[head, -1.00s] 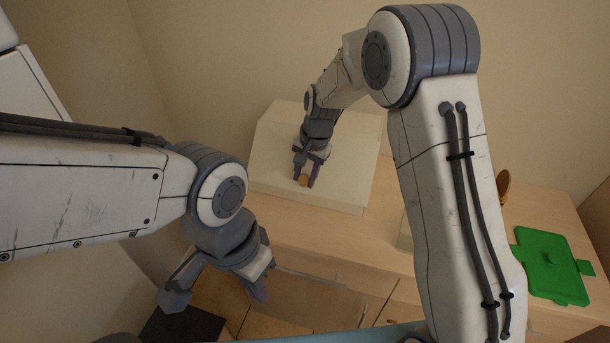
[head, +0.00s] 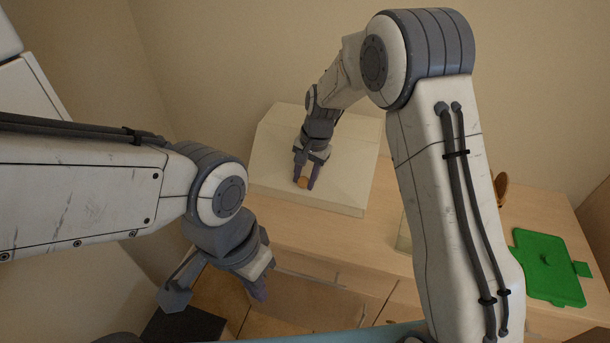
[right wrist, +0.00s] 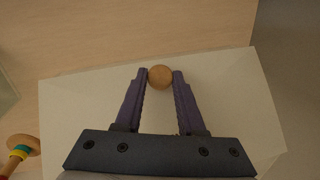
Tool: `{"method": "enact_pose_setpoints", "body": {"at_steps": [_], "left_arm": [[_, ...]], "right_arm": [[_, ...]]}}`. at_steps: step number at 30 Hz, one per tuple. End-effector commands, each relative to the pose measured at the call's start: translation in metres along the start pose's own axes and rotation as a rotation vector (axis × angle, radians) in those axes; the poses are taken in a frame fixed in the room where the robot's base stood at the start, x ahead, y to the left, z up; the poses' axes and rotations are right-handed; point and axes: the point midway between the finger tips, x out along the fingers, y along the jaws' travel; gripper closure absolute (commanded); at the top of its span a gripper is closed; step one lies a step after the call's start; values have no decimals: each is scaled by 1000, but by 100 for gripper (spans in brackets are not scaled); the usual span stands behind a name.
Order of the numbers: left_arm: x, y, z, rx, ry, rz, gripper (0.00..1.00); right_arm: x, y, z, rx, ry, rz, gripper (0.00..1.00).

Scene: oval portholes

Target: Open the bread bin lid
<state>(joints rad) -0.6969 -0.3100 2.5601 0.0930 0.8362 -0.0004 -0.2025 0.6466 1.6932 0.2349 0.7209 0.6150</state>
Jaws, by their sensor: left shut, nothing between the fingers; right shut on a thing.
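The bread bin (head: 270,150) is a cream box with a sloping front, standing on the wooden counter against the back wall. Its lid looks closed. A round wooden knob (head: 302,182) sits on the lid's sloping front. My right gripper (head: 307,181) is at the lid, shut on the knob. In the right wrist view the knob (right wrist: 160,77) lies between the two purple fingertips, with the pale lid (right wrist: 90,100) behind them. My left gripper (head: 262,294) hangs in front of the counter, away from the bin; it is shut and empty, its fingertips partly hidden.
A round wooden thing (head: 501,188) stands behind my right arm. A wooden toy with coloured rings (right wrist: 20,152) shows in the right wrist view. Drawer fronts are below the counter.

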Motion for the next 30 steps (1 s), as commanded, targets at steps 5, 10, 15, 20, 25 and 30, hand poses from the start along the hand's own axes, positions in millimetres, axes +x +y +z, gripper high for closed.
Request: {"method": "enact_pose_setpoints", "body": {"at_steps": [5, 10, 15, 20, 25, 30], "left_arm": [[-35, 2, -2, 0, 0, 0, 100], [-60, 4, -3, 0, 0, 0, 100], [-74, 5, -4, 0, 0, 0, 100], [-84, 6, -4, 0, 0, 0, 100], [-90, 6, -5, -1, 0, 0, 100], [-94, 7, -5, -1, 0, 0, 100]], "right_arm": [[-21, -2, 4, 19, -94, 19, 100], [-36, -4, 9, 40, -205, 40, 100], [-51, -6, 12, 36, -197, 37, 100], [-63, -9, 12, 35, -193, 35, 100], [-72, -11, 10, 35, -188, 32, 100], [-76, -13, 9, 35, -184, 30, 100]]}}
